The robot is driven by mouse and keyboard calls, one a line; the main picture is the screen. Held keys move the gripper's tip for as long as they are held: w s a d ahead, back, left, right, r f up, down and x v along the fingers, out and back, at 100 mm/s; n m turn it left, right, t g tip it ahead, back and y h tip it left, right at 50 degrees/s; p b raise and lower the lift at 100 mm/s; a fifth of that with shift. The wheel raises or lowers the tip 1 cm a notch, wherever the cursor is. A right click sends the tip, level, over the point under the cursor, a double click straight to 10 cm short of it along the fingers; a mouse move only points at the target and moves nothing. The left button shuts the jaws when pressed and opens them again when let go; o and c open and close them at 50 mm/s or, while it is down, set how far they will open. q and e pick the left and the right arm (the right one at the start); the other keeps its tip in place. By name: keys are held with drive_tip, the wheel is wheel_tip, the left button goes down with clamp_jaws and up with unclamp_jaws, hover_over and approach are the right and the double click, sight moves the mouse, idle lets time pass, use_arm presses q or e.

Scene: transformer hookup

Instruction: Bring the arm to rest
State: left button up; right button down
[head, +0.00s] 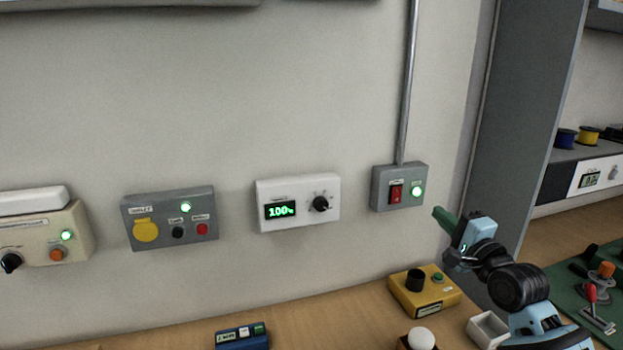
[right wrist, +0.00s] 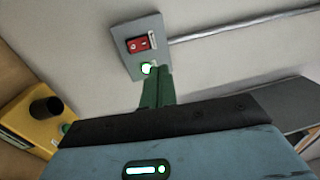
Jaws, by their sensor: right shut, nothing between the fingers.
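My right gripper (head: 440,215) is at the right of the head view, its green fingers pointing left toward the wall. The fingers are shut with nothing between them; they also show shut in the right wrist view (right wrist: 157,85). Just beyond the fingertips is a grey switch box (head: 400,188) on the wall, with a red rocker switch (head: 396,193) and a lit green lamp (head: 417,190). In the right wrist view the fingertips overlap the box's lower edge near the lamp; I cannot tell whether they touch. My left gripper is not in view.
A yellow box (head: 425,292) with a black knob stands on the wooden bench below my right gripper. A white display panel (head: 298,203) reading 100%, a grey panel (head: 170,218) and a beige panel (head: 45,235) line the wall. A grey upright (head: 530,110) stands to the right.

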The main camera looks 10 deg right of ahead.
drive_tip(key=s+a+f+n+g, duration=0.45)
drive_tip(key=s+a+f, duration=0.2)
drive_tip(key=f, duration=0.55)
drive_tip(key=s+a+f+n+g, duration=0.45)
drive_tip(key=s+f, duration=0.35)
drive_tip(key=f, duration=0.5)
drive_tip(key=s+a+f+n+g, duration=0.2)
drive_tip(key=s+f+n+g, duration=0.1)
drive_tip(key=s, duration=0.6)
drive_tip(key=s+a+f+n+g+h, duration=0.1)
drive_tip(key=s+a+f+n+g, duration=0.2)
drive_tip(key=s, duration=0.6)
drive_tip(key=s+a+f+n+g, duration=0.1)
drive_tip(key=s+f+n+g, duration=0.25)
drive_tip(key=s, duration=0.65)
drive_tip(key=w+a+f+t+y, duration=0.1)
drive_tip(key=w+a+f+t, duration=0.1)
drive_tip(key=w+f+t, duration=0.4)
wheel_tip(320, 180, down, 4)
drive_tip(key=shift+w+a+r+t, duration=0.15)
drive_tip(key=shift+w+a+t, duration=0.2)
drive_tip(key=shift+t, duration=0.8)
